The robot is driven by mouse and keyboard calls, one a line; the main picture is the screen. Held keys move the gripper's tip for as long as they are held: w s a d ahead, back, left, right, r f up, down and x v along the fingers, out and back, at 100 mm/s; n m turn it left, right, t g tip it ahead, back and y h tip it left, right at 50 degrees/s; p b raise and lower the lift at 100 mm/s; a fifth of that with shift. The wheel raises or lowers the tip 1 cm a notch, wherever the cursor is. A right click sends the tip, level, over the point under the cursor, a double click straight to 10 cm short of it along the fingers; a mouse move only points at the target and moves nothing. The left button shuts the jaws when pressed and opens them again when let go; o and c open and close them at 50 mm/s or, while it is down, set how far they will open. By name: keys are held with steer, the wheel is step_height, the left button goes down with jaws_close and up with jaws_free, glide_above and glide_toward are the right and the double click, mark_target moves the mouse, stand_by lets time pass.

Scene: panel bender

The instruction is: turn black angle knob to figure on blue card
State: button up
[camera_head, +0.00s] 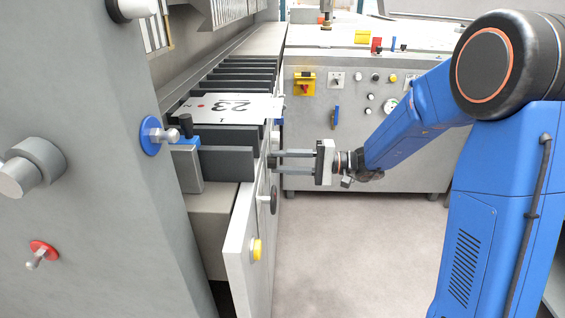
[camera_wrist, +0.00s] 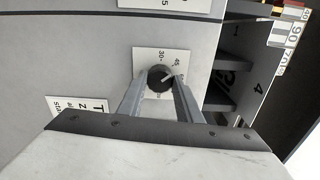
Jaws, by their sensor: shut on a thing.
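The black angle knob (camera_wrist: 160,79) sits on a white scale plate (camera_wrist: 143,58) in the wrist view. A pale line on the knob points to the upper right. The figures 30 and 45 show above it; others are partly hidden by my fingers. My gripper (camera_wrist: 161,84) has one finger on each side of the knob and is shut on it. In the head view my gripper (camera_head: 276,162) reaches left to the machine's front face, and the knob cannot be made out there. I cannot make out a blue card in either view.
A control cabinet (camera_head: 310,150) stands behind. The floor (camera_head: 350,240) is clear.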

steer(key=shift+n, duration=0.5)
steer(key=o, duration=1)
steer(key=shift+o, duration=0.2)
steer(key=shift+d, duration=0.1)
steer(key=d, duration=1.7)
steer(key=shift+s+d, duration=0.15)
steer(key=shift+s, duration=0.2)
